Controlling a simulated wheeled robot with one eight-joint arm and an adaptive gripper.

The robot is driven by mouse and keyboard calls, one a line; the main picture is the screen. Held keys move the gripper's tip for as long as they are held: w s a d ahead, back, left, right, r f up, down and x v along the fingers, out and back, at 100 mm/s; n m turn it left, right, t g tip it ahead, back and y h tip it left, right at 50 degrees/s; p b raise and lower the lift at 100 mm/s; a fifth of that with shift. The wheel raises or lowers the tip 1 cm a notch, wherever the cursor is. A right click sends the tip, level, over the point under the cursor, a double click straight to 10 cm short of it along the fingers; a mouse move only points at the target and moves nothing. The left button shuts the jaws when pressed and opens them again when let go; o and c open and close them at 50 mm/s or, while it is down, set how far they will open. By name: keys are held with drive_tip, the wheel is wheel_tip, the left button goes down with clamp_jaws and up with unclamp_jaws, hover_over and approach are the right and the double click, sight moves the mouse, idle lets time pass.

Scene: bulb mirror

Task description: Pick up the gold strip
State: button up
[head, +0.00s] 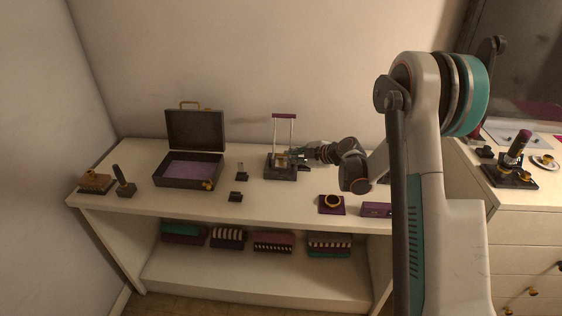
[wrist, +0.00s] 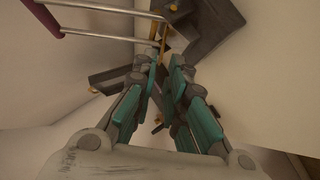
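A dark stand with two upright rods and a maroon top bar (head: 284,116) is on the white table in the head view. A small gold piece, which looks like the gold strip (head: 282,160), is low in this stand. My gripper (head: 299,156) reaches it from the right. In the wrist view, the thin gold strip (wrist: 164,44) is just beyond and between the fingertips of my gripper (wrist: 165,64). The teal fingers are partly spread with a gap between them. I cannot tell whether either finger touches the strip.
An open dark case (head: 188,183) with purple lining is to the left. A purple pad with a gold ring (head: 332,203) and a purple box (head: 376,209) are near the front edge. Striped boxes sit on the lower shelf.

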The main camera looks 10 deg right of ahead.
drive_tip(key=b+x, duration=0.2)
drive_tip(key=x, duration=0.3)
drive_tip(key=shift+w+a+f, duration=0.15)
drive_tip(key=shift+a+f, duration=0.1)
drive_tip(key=shift+r, duration=0.1)
clamp_jaws()
